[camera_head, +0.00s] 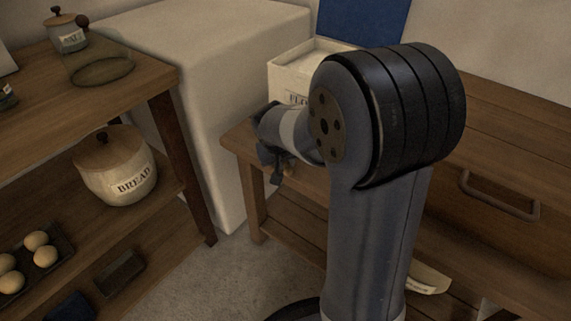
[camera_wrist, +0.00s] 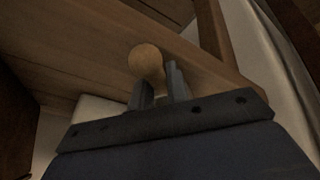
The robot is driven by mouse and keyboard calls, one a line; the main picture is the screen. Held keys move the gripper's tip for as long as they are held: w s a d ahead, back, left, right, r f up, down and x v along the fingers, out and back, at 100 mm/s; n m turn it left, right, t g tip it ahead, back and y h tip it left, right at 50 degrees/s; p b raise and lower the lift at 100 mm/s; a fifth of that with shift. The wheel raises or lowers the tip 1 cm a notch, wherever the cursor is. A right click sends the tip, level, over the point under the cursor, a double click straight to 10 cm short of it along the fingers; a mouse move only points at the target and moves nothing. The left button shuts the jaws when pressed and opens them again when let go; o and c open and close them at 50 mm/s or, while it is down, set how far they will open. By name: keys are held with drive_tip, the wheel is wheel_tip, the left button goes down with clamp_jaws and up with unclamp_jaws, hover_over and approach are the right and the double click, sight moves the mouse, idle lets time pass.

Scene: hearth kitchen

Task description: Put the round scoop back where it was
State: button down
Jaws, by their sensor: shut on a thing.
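My gripper (camera_head: 276,168) is low beside the front edge of the wooden bench, mostly hidden behind my arm in the head view. In the wrist view, my gripper (camera_wrist: 160,82) is shut on a round, tan wooden piece (camera_wrist: 146,61). It appears to be part of the round scoop; the rest of it is hidden. A white bin (camera_head: 285,82) with a partly covered label beginning "FLO" stands on the bench behind the gripper. A blue panel (camera_head: 365,20) stands upright behind the bin. The bin's inside is mostly hidden.
A wooden shelf unit (camera_head: 120,75) at left holds a salt jar (camera_head: 66,38), a bread crock (camera_head: 118,178) and a tray of rolls (camera_head: 62,240). A large white block (camera_head: 205,60) stands between shelf and bench. A drawer handle (camera_head: 500,203) juts out at right.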

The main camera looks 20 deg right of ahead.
drive_tip(key=shift+f, duration=0.2)
drive_tip(key=c, duration=1.4)
unclamp_jaws()
drive_tip(key=shift+r, duration=0.1)
drive_tip(key=shift+o, duration=0.2)
drive_tip(key=p+v, duration=0.4)
drive_tip(key=v, duration=0.8)
drive_tip(key=shift+r, duration=0.15)
